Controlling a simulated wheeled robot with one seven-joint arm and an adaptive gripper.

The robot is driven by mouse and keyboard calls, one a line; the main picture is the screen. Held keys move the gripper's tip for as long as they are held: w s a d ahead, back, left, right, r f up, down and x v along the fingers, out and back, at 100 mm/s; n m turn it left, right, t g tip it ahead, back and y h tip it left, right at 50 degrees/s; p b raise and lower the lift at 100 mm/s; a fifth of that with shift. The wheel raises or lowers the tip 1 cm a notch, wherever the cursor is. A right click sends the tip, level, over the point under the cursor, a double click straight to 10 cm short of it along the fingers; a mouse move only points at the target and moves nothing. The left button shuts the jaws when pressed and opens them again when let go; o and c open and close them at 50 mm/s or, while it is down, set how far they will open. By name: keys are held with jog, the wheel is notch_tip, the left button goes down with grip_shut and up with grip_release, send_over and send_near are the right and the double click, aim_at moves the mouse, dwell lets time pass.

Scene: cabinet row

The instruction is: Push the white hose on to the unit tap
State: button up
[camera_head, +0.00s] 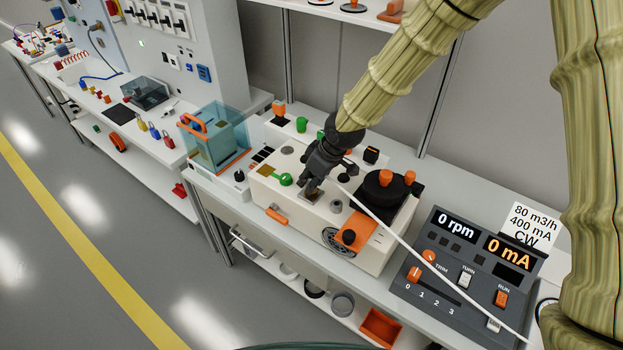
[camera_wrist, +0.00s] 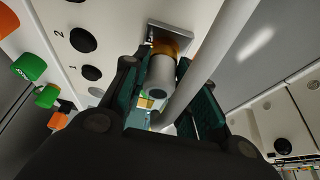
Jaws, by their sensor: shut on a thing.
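The white hose (camera_head: 430,262) runs from my gripper (camera_head: 312,186) down to the right, across the cream unit (camera_head: 300,212) and over the control panel. In the wrist view the hose (camera_wrist: 222,55) passes along the right side and bends in between the fingers. My gripper (camera_wrist: 160,100) is shut on the hose near its end, with a pale grey round end piece (camera_wrist: 160,75) between the green pads. The unit tap (camera_wrist: 175,44), brass-coloured on a square plate, lies directly behind that piece, in line with it. I cannot tell whether they touch or overlap.
The control panel (camera_head: 465,265) reads 0 rpm and 0 mA, with a sign (camera_head: 530,226) behind it. A dark round part with orange knobs (camera_head: 384,178) stands right of my gripper. A green lever (camera_head: 284,180) is just left. A clear box (camera_head: 215,140) stands further left.

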jog(key=shift+f+b, duration=0.3)
jog(key=shift+f, duration=0.3)
jog(key=o, duration=1)
jog(key=v, duration=1.2)
